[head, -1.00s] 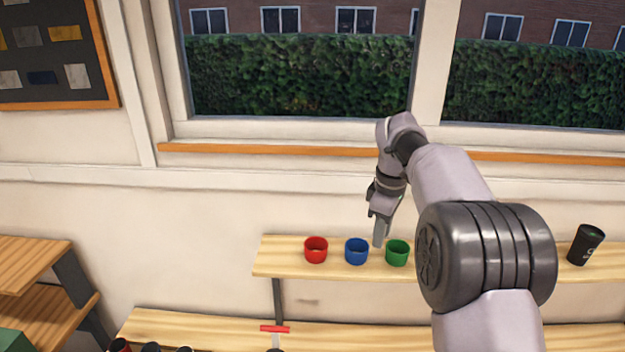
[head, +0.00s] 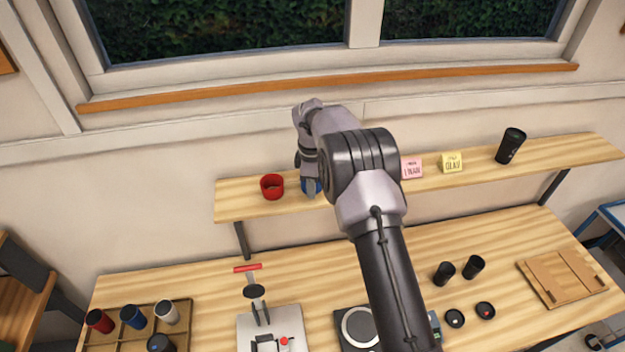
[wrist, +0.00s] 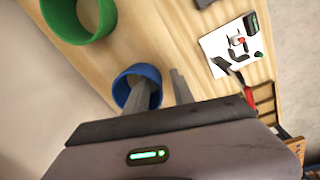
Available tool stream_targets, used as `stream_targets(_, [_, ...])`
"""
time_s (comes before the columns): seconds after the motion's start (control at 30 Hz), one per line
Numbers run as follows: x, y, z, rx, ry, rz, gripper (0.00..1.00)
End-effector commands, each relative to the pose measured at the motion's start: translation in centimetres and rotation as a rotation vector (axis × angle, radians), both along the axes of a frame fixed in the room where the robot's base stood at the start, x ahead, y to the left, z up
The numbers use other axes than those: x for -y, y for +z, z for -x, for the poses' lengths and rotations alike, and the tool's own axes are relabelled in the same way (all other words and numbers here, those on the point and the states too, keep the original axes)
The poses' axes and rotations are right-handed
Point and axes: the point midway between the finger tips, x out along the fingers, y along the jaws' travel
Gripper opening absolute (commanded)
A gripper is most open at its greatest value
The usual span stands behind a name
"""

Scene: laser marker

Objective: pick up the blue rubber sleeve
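The blue rubber sleeve (wrist: 124,95) is an open ring standing upright on the wooden shelf. In the head view it shows only partly (head: 305,186), behind my gripper. My gripper (wrist: 160,80) points down at it and is open. In the wrist view one finger overlaps the sleeve's opening and appears to reach inside it; the other finger is outside, to the right. The sleeve's wall lies between the fingers. I cannot tell whether either finger touches it.
A red sleeve (head: 272,187) stands left of the blue one. A green sleeve (wrist: 78,18) is close by in the wrist view. Pink (head: 412,167) and yellow (head: 452,162) notes and a black tumbler (head: 510,146) are further right on the shelf (head: 236,206). The workbench (head: 215,285) is below.

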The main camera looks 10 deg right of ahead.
Motion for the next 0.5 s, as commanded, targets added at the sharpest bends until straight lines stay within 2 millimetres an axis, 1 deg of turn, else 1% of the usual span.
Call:
stream_targets(0.03, [-0.01, -0.50, 0.04, -0.002, 0.000, -0.001, 0.29])
stream_targets(0.1, [-0.01, -0.86, -0.02, 0.000, 0.000, 0.000, 0.29])
stream_targets(0.27, [0.00, -0.90, -0.03, 0.000, 0.000, 0.000, 0.29])
stream_targets(0.37, [0.00, -0.89, -0.01, 0.000, 0.000, 0.000, 0.12])
stream_targets(0.4, [0.00, -0.88, -0.01, 0.000, 0.000, 0.000, 0.04])
stream_targets(0.43, [0.00, -0.88, -0.01, 0.000, 0.000, 0.000, 0.00])
stream_targets(0.5, [0.00, -0.88, 0.00, -0.001, 0.000, 0.000, 0.00])
